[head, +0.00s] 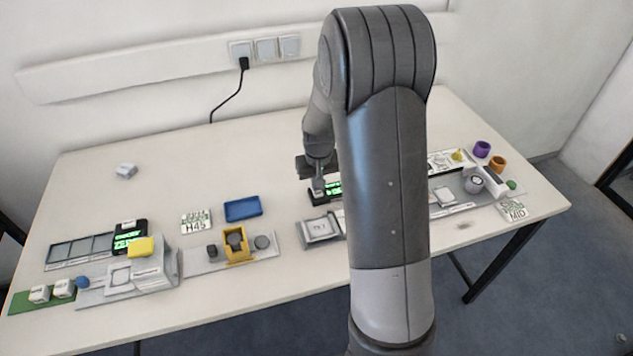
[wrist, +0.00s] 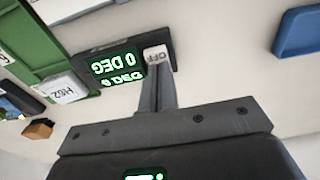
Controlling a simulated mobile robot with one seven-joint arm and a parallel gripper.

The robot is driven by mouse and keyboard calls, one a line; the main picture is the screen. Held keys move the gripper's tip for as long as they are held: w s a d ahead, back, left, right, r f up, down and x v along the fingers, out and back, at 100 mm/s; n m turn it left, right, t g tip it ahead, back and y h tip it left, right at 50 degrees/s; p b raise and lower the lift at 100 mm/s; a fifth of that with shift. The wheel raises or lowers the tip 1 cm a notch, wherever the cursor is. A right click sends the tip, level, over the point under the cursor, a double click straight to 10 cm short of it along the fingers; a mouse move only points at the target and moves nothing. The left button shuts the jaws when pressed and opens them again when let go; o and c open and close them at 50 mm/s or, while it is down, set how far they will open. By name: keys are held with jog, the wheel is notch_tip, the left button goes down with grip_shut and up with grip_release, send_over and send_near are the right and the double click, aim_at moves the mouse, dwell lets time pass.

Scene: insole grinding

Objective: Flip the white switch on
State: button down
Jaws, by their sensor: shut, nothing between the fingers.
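The white switch (wrist: 157,53) carries the word OFF and sits at the end of a black box (wrist: 120,63) with a green 0 DEG display in the wrist view. My gripper (wrist: 157,72) is shut and empty, its fingertips right at the switch's near edge. I cannot tell whether they touch it. In the head view my gripper (head: 318,184) points down over the left end of the black box (head: 334,187). My arm hides part of the table behind and beside it.
A blue tray (head: 242,208) and a grey tray (head: 321,229) lie near the box. A yellow holder (head: 237,245) stands further left. The wrist view shows a green tray (wrist: 35,45) and a white block (wrist: 63,87) beside the box. The back left of the table is mostly clear.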

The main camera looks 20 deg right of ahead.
notch_tip(320, 180, up, 14)
jog(key=w, duration=0.1)
dwell(0.5)
jog(key=s+a+r+t, duration=0.2)
jog(key=s+a+r, duration=0.1)
jog(key=s+r, duration=0.8)
jog(key=s+a+t, duration=0.1)
jog(key=s+t, duration=0.1)
jog(key=s, duration=1.5)
jog(key=shift+s+a, duration=0.15)
jog(key=shift+a, duration=0.25)
jog(key=shift+r, duration=0.1)
dwell(0.7)
